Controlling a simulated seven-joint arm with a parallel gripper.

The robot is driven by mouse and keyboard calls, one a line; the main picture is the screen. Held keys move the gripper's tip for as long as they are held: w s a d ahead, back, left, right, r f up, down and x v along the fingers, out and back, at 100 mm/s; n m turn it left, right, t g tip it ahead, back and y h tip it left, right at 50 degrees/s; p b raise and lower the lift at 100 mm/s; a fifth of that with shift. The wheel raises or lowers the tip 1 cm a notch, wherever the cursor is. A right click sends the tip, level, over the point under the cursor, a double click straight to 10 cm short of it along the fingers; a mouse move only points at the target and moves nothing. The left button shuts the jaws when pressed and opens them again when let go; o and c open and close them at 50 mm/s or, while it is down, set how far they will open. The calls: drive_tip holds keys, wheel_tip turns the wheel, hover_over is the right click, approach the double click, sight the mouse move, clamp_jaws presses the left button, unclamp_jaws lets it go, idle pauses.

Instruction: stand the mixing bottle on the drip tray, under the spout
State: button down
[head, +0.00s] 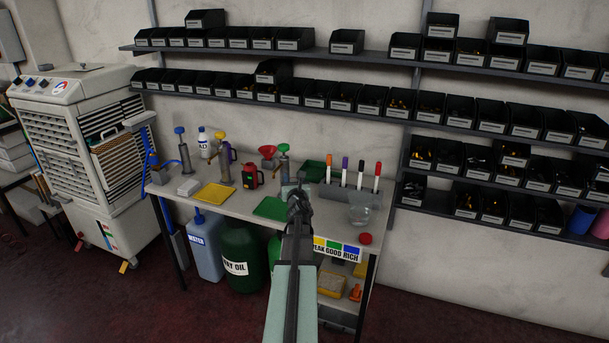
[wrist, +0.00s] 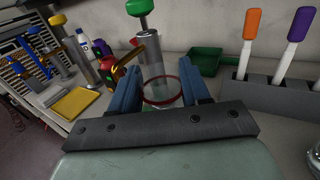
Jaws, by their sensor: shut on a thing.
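My gripper (wrist: 162,82) is shut on a clear bottle with a red ring (wrist: 149,100), seen between the blue fingers in the wrist view. This looks like the mixing bottle; its lower part is hidden by my gripper. In the head view my gripper (head: 300,192) is over the front of the bench, and the bottle is hard to make out. A green tray (head: 268,208) lies just left of my gripper, partly covered by the arm. A green-topped pump (head: 283,163) stands behind it and also shows beyond the bottle in the wrist view (wrist: 150,50).
A yellow tray (head: 214,194), red can (head: 250,178) and other pumps are on the left. A dark green bin (head: 314,170) is behind.

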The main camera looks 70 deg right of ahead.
drive_tip(key=w+a+f+n+t+y, duration=0.2)
drive_tip(key=w+a+n+t+y, duration=0.3)
drive_tip(key=w+a, duration=0.4)
drive_tip(key=shift+w+a+f+t, duration=0.15)
drive_tip(key=shift+a+f+t, duration=0.1)
drive_tip(key=shift+a+t, duration=0.25)
drive_tip(key=shift+d+f, duration=0.1)
drive_tip(key=shift+d, duration=0.05)
drive_tip(key=d+f, duration=0.2)
drive_tip(key=d, duration=0.9)
drive_tip(key=shift+d, duration=0.35)
idle(1.1)
drive_tip(key=shift+f, duration=0.4)
idle(0.7)
drive_tip(key=shift+c, duration=2.3)
unclamp_jaws()
